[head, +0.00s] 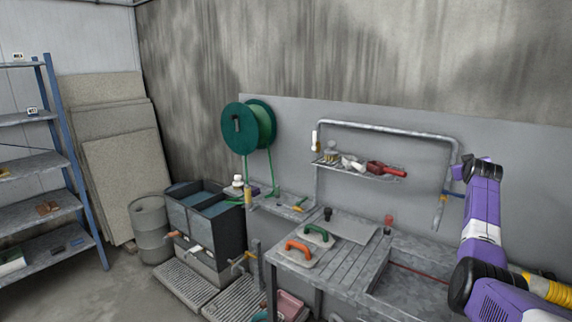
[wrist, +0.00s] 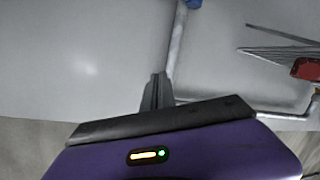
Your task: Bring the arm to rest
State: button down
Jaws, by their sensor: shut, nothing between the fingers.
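My purple arm (head: 482,215) is raised at the right side of the head view, in front of the grey wall panel. In the wrist view my gripper (wrist: 155,92) shows as grey fingers close together above the purple wrist housing, with nothing between them. It points toward the grey panel and appears clear of it. A galvanised pipe (wrist: 178,45) shows beyond the fingertips; I cannot tell how far away it is. The gripper is hard to make out in the head view.
The pipe frame (head: 390,130) and wall shelf (head: 362,172) with a red tool (head: 385,169) are left of my arm. Below stands a metal workbench (head: 325,265) with orange-handled (head: 299,250) and green-handled (head: 317,232) floats. A green hose reel (head: 247,127) hangs further left.

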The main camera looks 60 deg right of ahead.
jog(key=w+a+f+n+t+h+b, duration=0.1)
jog(key=w+a+f+t, duration=0.1)
jog(key=w+a+f, duration=0.65)
jog(key=w+a+f+t, duration=0.3)
jog(key=w+a+f, duration=0.3)
jog(key=w+a, duration=0.55)
jog(key=w+a+f+n+t+y, duration=0.1)
jog(key=a+f+t, duration=0.1)
jog(key=a, duration=0.6)
jog(key=w+a+f+t+b, duration=0.1)
jog(key=w+a+f, duration=0.1)
jog(key=a, duration=0.7)
jog(key=w+a+f+n+t+y, duration=0.1)
jog(key=a+f+t, duration=0.15)
jog(key=a, duration=0.55)
jog(key=s+a+f+n+t+y+b, duration=0.1)
jog(key=s+a+n+t+y, duration=0.15)
jog(key=a, duration=1.05)
jog(key=s+a+n+t+y+b, duration=0.1)
jog(key=s+a+t+y, duration=0.15)
jog(key=a, duration=1.15)
jog(key=s+a+f+n+g+y, duration=0.1)
jog(key=s+a+n+y, duration=0.1)
jog(key=s+a+y, duration=0.2)
jog(key=s+a+f+n+g+y+b, duration=0.1)
jog(key=s+a+y, duration=0.4)
jog(key=s+a, duration=0.5)
jog(key=shift+s+a+f+n+g, duration=0.2)
jog(key=shift+a+f+n+g, duration=0.3)
jog(key=shift+a+n, duration=0.6)
